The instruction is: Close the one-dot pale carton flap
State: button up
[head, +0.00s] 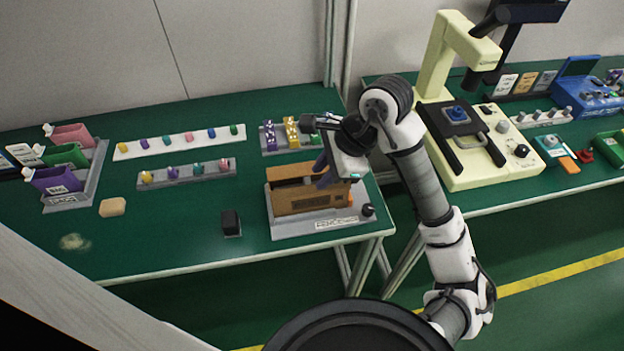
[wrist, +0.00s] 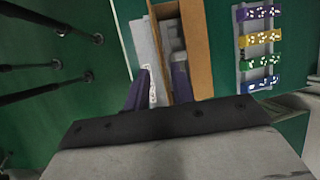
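A brown box (head: 305,197) sits on a grey base plate (head: 285,230) with a printed label at the front right of the table. In the wrist view its brown walls (wrist: 197,50) frame an open top with something grey inside. My gripper (head: 323,178) is at the box's right part. In the wrist view its two purple fingers (wrist: 160,72) stand apart, one outside the near brown wall and one inside the box, with gaps to the wall. I cannot make out a pale flap or a one-dot mark; the gripper and arm hide part of the box.
A tray of dotted blocks (head: 290,134) stands just behind the box. A black block (head: 231,222) and a tan block (head: 112,207) lie to the left. Two racks of coloured knobs (head: 180,141) are farther back. A cream machine (head: 470,140) stands on the right table.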

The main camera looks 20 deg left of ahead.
aim_at(312, 185)
jog(key=shift+p+x, duration=0.4)
jog(key=shift+x, duration=2.35)
jog(key=shift+c, duration=0.5)
grip_shut()
